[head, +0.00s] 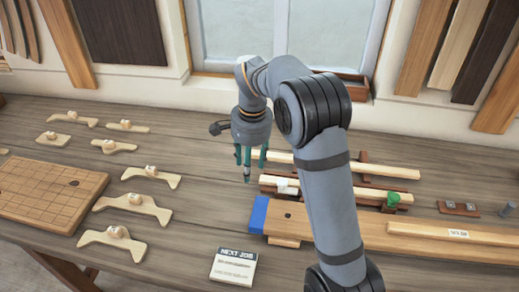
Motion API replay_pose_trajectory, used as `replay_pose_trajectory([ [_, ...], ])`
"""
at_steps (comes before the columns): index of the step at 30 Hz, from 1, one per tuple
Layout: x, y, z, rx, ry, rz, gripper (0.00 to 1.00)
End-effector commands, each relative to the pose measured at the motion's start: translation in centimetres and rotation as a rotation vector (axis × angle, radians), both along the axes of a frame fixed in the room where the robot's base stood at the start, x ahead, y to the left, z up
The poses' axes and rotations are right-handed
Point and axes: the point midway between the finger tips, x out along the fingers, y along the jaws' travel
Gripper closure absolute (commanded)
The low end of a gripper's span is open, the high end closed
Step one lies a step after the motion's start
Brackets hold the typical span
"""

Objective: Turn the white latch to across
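The white latch (284,186) is a small white piece on a pale wooden strip in the middle of the bench, just left of my arm. It is too small to tell exactly which way it is turned. A green latch (393,200) sits further right along the same strip. My gripper (250,172) hangs with its teal fingers pointing down, above and to the left of the white latch. The fingers stand apart with nothing between them. My gripper appears clear of the latch. My forearm hides the strip between the two latches.
A plank with a blue end (258,214) lies in front of the strip. A "NEXT JOB" card (233,267) lies at the front. Several wooden brackets (135,204) and a gridded board (48,190) fill the left. Another pale strip (395,171) lies behind.

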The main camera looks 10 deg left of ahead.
Motion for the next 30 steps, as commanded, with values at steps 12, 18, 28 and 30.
replay_pose_trajectory([
  [12, 1.9, -9.2, 1.0, -0.06, 0.087, -0.319, 0.55],
  [18, 1.8, -9.2, -2.7, -0.06, 0.088, -0.316, 0.55],
  [28, 1.9, -9.1, -6.9, -0.058, 0.083, -0.316, 0.55],
  [30, 2.0, -9.1, -7.2, -0.057, 0.082, -0.316, 0.55],
])
